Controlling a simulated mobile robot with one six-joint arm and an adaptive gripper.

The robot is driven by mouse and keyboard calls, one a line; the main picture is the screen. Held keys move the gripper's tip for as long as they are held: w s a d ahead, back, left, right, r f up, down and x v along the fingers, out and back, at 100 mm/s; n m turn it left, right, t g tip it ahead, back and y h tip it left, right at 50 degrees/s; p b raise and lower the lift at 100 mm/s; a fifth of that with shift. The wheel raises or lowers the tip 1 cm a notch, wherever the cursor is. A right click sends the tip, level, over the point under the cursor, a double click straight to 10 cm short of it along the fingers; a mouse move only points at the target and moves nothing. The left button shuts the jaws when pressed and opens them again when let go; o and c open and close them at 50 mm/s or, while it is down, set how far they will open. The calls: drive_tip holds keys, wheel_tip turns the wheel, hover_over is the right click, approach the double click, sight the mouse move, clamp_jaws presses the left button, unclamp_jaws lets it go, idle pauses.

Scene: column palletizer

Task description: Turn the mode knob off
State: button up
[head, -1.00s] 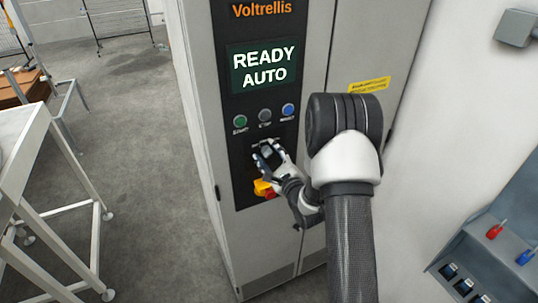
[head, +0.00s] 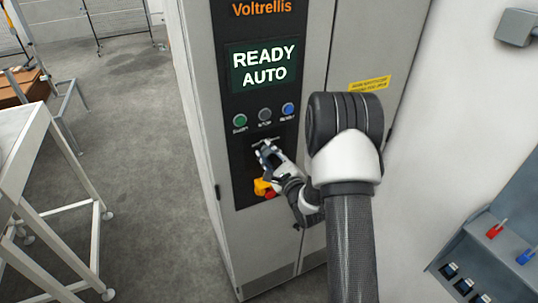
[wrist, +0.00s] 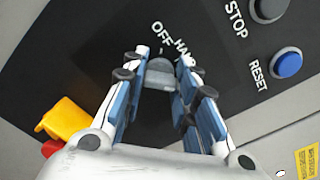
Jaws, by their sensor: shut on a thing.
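The mode knob (wrist: 160,76) is a small grey knob on the dark panel of the cabinet, with the labels OFF and HAND beside it in the wrist view. My gripper (wrist: 164,64) is shut on the knob, with one finger on each side of it. In the head view my gripper (head: 264,150) is at the panel below the row of buttons and hides the knob. I cannot tell for sure which label the knob points to. The screen (head: 264,66) above reads READY AUTO.
A green button (head: 239,121), a grey STOP button (head: 265,115) and a blue RESET button (head: 288,109) sit above the knob. A yellow and red switch (head: 263,187) sits just below my gripper. A white-framed table (head: 30,140) stands at the left.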

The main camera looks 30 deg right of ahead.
drive_tip(key=n+b, duration=0.4)
drive_tip(key=b, duration=0.1)
drive_tip(key=shift+f+n, duration=0.2)
drive_tip(key=shift+n, duration=0.1)
drive_tip(key=shift+n+b, duration=7.25)
drive_tip(key=shift+n, duration=0.15)
drive_tip(key=o, duration=1)
drive_tip(key=shift+o, duration=0.2)
